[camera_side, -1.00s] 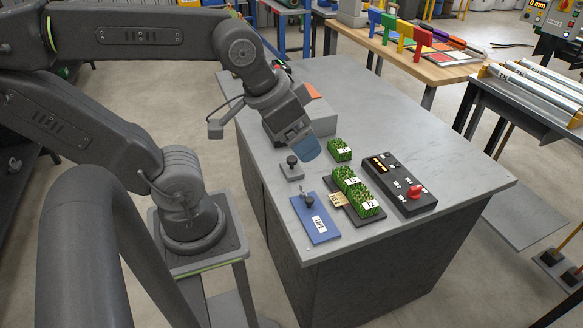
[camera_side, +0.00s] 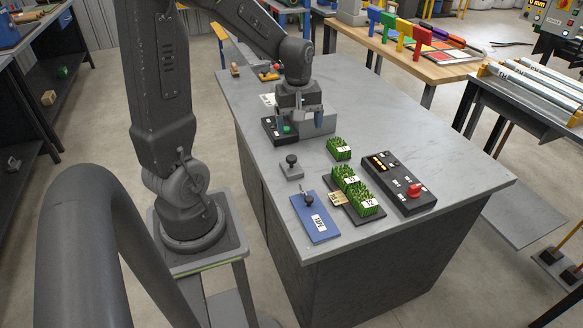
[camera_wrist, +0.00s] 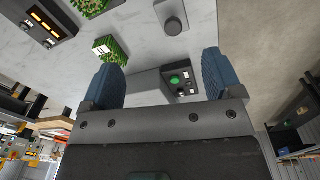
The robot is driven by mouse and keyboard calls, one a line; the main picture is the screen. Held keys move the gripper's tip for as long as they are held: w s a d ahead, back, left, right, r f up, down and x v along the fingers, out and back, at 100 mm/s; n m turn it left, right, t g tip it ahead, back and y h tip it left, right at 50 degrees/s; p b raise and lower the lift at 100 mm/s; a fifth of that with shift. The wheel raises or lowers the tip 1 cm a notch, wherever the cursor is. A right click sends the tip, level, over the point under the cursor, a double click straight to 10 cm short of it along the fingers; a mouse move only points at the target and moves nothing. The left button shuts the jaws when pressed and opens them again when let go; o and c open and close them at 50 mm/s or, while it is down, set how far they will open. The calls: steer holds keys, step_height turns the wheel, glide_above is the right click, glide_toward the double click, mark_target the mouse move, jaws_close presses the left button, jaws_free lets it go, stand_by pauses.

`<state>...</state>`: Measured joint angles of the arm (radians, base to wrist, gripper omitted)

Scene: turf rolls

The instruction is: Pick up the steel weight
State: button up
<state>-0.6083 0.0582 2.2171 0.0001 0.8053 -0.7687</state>
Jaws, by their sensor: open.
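The steel weight looks to be the small grey block with a dark round knob (camera_side: 291,168), which stands on the grey bench. It also shows near the top of the wrist view (camera_wrist: 173,20). My gripper (camera_side: 300,120) points down, open and empty, behind the weight and apart from it. It hangs over or near a black box with a green button. In the wrist view the two blue fingers of my gripper (camera_wrist: 162,74) are spread wide, with the weight beyond them.
The black box (camera_side: 272,133) and a grey block (camera_side: 322,127) are close to my gripper. A blue plate (camera_side: 316,219), grass-topped turf pieces (camera_side: 339,149) and a black display box with a red knob (camera_side: 399,180) stand farther forward. The bench's right side is clear.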

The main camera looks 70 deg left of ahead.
mark_target(292, 157)
steer(key=a+f, duration=0.1)
steer(key=f, duration=0.2)
steer(key=a+f+n, duration=0.1)
steer(key=f, duration=0.3)
steer(key=a+f+n, duration=0.1)
steer(key=f, duration=0.2)
steer(key=shift+s+f+g, duration=0.15)
steer(key=shift+s+g, duration=0.1)
steer(key=shift+g, duration=0.05)
steer(key=shift+a+f, duration=0.2)
steer(key=shift+f, duration=1.35)
steer(key=shift+a+f, duration=0.15)
steer(key=shift+f, duration=1.4)
steer(key=shift+r, duration=0.1)
steer(key=c, duration=1.3)
